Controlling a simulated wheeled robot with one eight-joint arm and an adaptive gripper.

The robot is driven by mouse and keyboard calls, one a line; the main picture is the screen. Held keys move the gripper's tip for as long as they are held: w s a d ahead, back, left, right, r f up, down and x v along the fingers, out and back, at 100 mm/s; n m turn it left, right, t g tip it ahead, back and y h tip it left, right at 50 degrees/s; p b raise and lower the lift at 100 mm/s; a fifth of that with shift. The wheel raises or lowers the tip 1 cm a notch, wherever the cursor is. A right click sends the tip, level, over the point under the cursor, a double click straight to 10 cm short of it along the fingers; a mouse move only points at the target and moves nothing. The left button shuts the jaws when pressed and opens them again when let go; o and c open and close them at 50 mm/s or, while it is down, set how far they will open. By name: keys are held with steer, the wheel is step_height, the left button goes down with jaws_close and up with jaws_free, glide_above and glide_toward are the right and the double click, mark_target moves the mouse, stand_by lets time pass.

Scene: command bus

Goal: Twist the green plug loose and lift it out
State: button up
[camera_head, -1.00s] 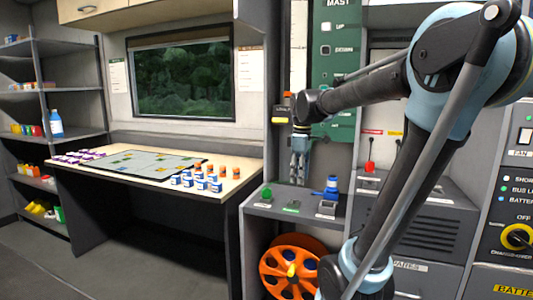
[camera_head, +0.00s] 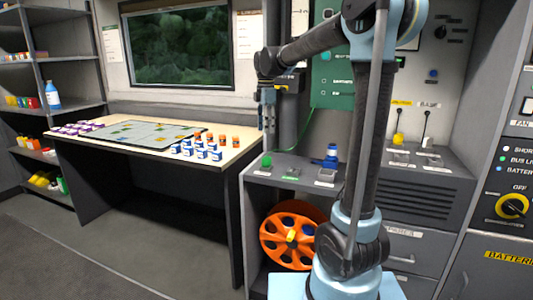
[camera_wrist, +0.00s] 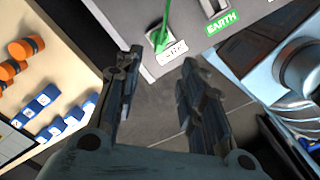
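The green plug (camera_head: 267,160) stands in a socket at the front left of the grey bench top. In the wrist view the green plug (camera_wrist: 160,40) shows with a green cable running up from it, beside a white label. My gripper (camera_head: 267,127) points down above the plug, apart from it. In the wrist view my gripper (camera_wrist: 160,60) has its two fingers apart with nothing held; the plug lies just beyond the fingertips.
A blue plug (camera_head: 331,156) stands to the right on the bench. An orange cable reel (camera_head: 291,236) sits below the bench. A yellow plug (camera_head: 398,138) is farther right.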

mark_target(266, 157)
step_height(266, 157, down, 15)
steer(key=shift+r, duration=0.1)
stand_by(0.5)
jaws_close()
